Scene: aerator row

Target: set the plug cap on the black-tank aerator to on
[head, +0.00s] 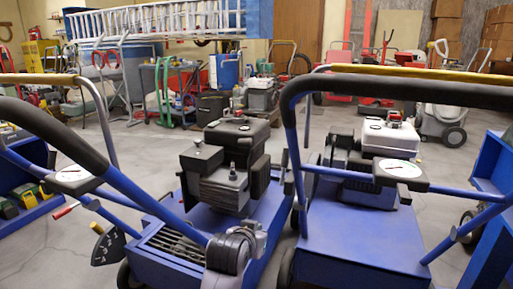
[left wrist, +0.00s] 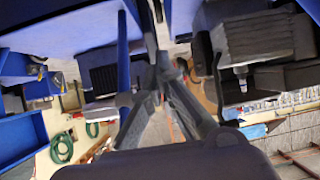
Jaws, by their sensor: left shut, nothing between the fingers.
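The black-tank aerator, with its black tank (head: 236,134) and finned engine, stands left of centre in the head view on a blue deck. A small upright plug fitting (head: 232,173) shows on top of the finned block. In the left wrist view, which is upside down, a plug with a pale metallic part (left wrist: 241,78) stands out from dark fins at upper right. I cannot tell whether its cap is seated. My left gripper (head: 257,229) is low in the head view, in front of the engine and apart from it. Its fingers (left wrist: 157,60) are shut and empty. My right gripper is not in view.
A second blue aerator with a white tank (head: 390,138) stands close on the right. Black-gripped handlebars (head: 65,139) and blue tubes cross the near space. A blue shelf (head: 30,200) is at far left. Open concrete floor lies behind.

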